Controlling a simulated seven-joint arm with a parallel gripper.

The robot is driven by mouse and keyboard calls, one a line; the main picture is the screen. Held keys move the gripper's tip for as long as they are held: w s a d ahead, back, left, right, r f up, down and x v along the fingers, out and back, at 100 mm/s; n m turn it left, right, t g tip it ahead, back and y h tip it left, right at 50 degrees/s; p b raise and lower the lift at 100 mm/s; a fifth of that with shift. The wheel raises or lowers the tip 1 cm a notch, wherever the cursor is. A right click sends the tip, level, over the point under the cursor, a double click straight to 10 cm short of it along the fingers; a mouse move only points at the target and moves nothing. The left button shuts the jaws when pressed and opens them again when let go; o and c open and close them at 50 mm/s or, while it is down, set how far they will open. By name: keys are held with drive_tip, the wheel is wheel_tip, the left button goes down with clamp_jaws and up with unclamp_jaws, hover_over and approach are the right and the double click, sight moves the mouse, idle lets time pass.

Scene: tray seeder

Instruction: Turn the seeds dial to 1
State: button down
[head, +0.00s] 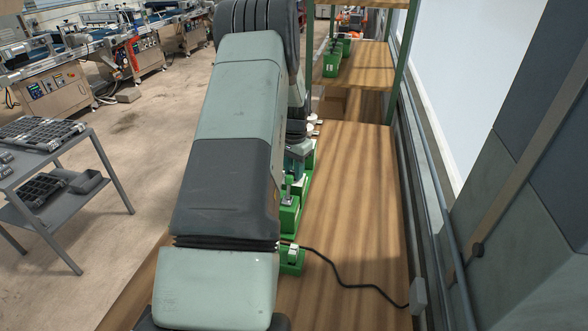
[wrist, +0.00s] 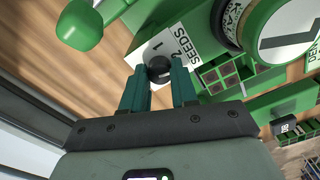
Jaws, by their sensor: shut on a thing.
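The seeds dial (wrist: 159,70) is a small round black knob on a white plate (wrist: 178,42) printed SEEDS, with the numbers 1 and 2 beside the knob. My gripper (wrist: 160,72) has its two teal fingers on either side of the dial, shut on it, in the wrist view. Where the dial's pointer stands is too small to tell. In the head view my arm covers most of the green seeder (head: 289,215), and the dial is hidden there.
A green knob-ended lever (wrist: 80,24) and a round green-rimmed part (wrist: 285,28) stand near the dial. A seed box with square cells (wrist: 222,77) lies to the right.

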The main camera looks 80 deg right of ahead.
drive_tip(key=n, duration=1.1)
drive_tip(key=shift+n, duration=1.9)
drive_tip(key=c, duration=0.9)
unclamp_jaws()
drive_tip(key=shift+o, duration=0.2)
wheel_tip(320, 180, up, 11)
